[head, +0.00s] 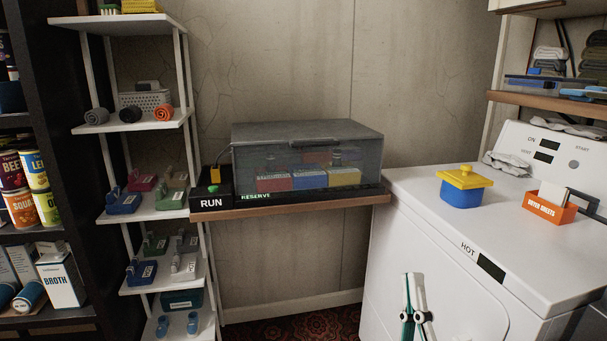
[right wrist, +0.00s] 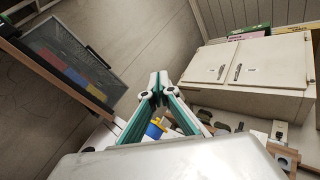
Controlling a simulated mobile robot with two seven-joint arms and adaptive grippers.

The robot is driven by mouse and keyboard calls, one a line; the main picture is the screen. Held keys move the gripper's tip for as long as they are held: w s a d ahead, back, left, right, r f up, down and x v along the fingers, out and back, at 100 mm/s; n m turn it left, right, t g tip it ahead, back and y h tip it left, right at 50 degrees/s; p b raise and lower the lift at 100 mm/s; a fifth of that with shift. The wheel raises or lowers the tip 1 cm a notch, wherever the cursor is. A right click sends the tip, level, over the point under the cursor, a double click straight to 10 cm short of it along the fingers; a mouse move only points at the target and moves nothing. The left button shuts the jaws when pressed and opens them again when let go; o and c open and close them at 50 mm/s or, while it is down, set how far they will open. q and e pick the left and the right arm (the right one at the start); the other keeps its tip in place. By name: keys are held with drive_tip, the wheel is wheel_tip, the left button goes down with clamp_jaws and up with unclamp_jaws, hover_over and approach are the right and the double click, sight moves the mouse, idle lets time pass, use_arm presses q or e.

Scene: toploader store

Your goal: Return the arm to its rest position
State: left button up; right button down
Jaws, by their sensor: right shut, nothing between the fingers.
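My right gripper (head: 413,278) stands in front of the white washer-like machine (head: 420,245) at the bottom of the head view, its fingers pointing up. Its fingers are shut with nothing between them. In the right wrist view the green and white fingers (right wrist: 159,80) meet at their tips, and nothing is held. My left gripper is not in view.
A lidded clear case (head: 307,134) with colored boxes sits on a wooden shelf (head: 290,209). A blue tub with a yellow lid (head: 462,192) and an orange sheet box (head: 549,208) stand on the machine. Shelving (head: 155,213) stands left. A white cabinet (right wrist: 250,68) shows in the wrist view.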

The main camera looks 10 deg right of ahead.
drive_tip(key=s+a+f+n+g+y+p, duration=0.1)
drive_tip(key=a+f+n+g+y+p, duration=0.25)
drive_tip(key=f+n+y, duration=0.55)
drive_tip(key=s+a+f+n+g+y+p, duration=0.1)
drive_tip(key=a+f+n+g+y+p, duration=0.15)
drive_tip(key=a+f+n+g, duration=0.8)
use_arm(q)
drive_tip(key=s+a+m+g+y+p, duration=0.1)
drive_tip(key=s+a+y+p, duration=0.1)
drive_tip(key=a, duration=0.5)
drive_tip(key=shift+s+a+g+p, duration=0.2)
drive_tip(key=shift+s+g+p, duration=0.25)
drive_tip(key=shift+p, duration=0.75)
use_arm(e)
drive_tip(key=s+d+f+n+g+h, duration=0.1)
drive_tip(key=s+d+f+n, duration=0.3)
drive_tip(key=s+f+n, duration=0.2)
drive_tip(key=s+d+f+n+h, duration=0.1)
drive_tip(key=s+d+f+n, duration=0.4)
drive_tip(key=f, duration=0.4)
drive_tip(key=s+n, duration=0.1)
drive_tip(key=s, duration=0.1)
drive_tip(key=shift+s+d+f+g, duration=0.25)
drive_tip(key=shift+s+f+g, duration=0.15)
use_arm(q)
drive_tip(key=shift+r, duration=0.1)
